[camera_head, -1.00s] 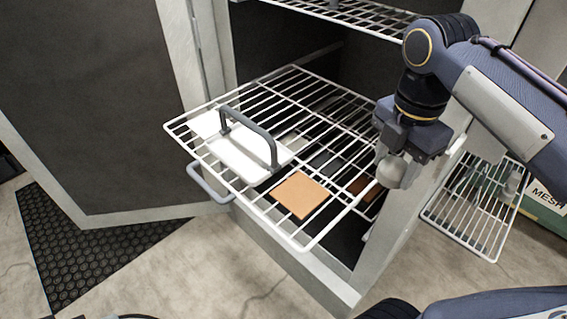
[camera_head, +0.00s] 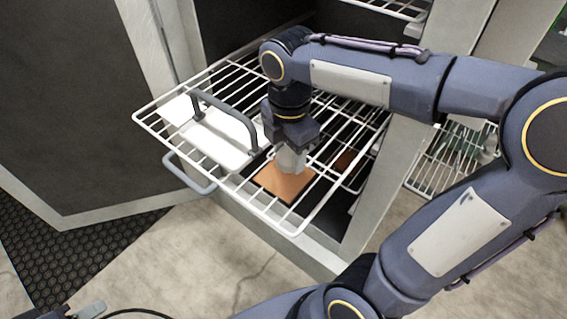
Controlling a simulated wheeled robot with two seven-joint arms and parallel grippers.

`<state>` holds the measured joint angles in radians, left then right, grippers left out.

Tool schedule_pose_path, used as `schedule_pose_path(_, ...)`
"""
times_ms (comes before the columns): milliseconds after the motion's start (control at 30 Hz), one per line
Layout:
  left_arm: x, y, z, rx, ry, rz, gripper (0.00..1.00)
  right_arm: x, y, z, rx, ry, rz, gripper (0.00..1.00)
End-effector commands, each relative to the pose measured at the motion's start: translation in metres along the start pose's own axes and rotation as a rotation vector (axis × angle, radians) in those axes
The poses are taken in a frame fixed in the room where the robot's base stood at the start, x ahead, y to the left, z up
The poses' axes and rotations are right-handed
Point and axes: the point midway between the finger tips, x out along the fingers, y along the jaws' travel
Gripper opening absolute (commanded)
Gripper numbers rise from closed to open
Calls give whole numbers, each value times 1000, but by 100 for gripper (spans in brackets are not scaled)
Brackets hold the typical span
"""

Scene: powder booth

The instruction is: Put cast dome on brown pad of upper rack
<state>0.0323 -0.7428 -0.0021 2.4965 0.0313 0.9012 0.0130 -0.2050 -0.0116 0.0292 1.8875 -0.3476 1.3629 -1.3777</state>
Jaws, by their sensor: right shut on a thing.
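The pale grey cast dome (camera_head: 291,161) is between the fingers of my right gripper (camera_head: 291,148), which is shut on it and points down. The dome is over the back part of the brown pad (camera_head: 277,184) and hides some of it. I cannot tell whether its underside touches the pad. The pad is a flat orange-brown square on the pulled-out white wire upper rack (camera_head: 266,220), near its front right.
A white plate with a grey arched handle (camera_head: 213,143) occupies the rack's left side. A lower brown pad (camera_head: 347,160) shows through the wires. The open cabinet door (camera_head: 75,100) stands left. Another wire rack (camera_head: 440,170) is at right.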

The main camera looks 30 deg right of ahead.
Motion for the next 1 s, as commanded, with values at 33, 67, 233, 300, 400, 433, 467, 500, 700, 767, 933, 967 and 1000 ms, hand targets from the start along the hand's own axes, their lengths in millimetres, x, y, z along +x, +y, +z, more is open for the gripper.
schedule_pose_path(33, 0, 0, 0, 0, 0, 0, 36, 2, 1, -2, -1, 0, 0, 21)
schedule_pose_path(67, 0, 0, 0, 0, 0, 0, 36, 4, 2, -3, -1, 0, -1, 21)
schedule_pose_path(233, 3, -1, 2, 0, 0, 0, 36, 27, 6, -8, 0, 0, -4, 21)
schedule_pose_path(300, 4, -2, 2, 0, 0, 0, 36, 36, 6, -8, 0, 0, -3, 21)
schedule_pose_path(400, 4, -2, 2, 0, 0, 0, 36, 42, 6, -8, 0, 1, -1, 21)
schedule_pose_path(433, 4, -2, 2, 0, 0, 0, 36, 42, 6, -7, 0, 1, 0, 21)
schedule_pose_path(467, 4, -2, 2, 0, 0, 0, 36, 42, 6, -7, 0, 1, 0, 21)
schedule_pose_path(500, 4, -2, 2, 0, 0, 0, 36, 42, 6, -7, 0, 1, 1, 21)
schedule_pose_path(700, 5, -2, 2, 0, 0, 0, 36, 44, 6, -7, 0, 1, 1, 21)
schedule_pose_path(767, 6, -3, 3, 0, 0, 0, 36, 46, 6, -7, 0, 1, 0, 21)
schedule_pose_path(933, 6, -2, 3, 0, 0, 0, 36, 46, 6, -7, -1, 0, 0, 67)
schedule_pose_path(967, 6, -2, 3, 0, 0, 0, 36, 46, 6, -7, -1, 0, 0, 70)
schedule_pose_path(1000, 6, -2, 3, 0, 0, 0, 36, 46, 6, -7, -1, 0, 0, 70)
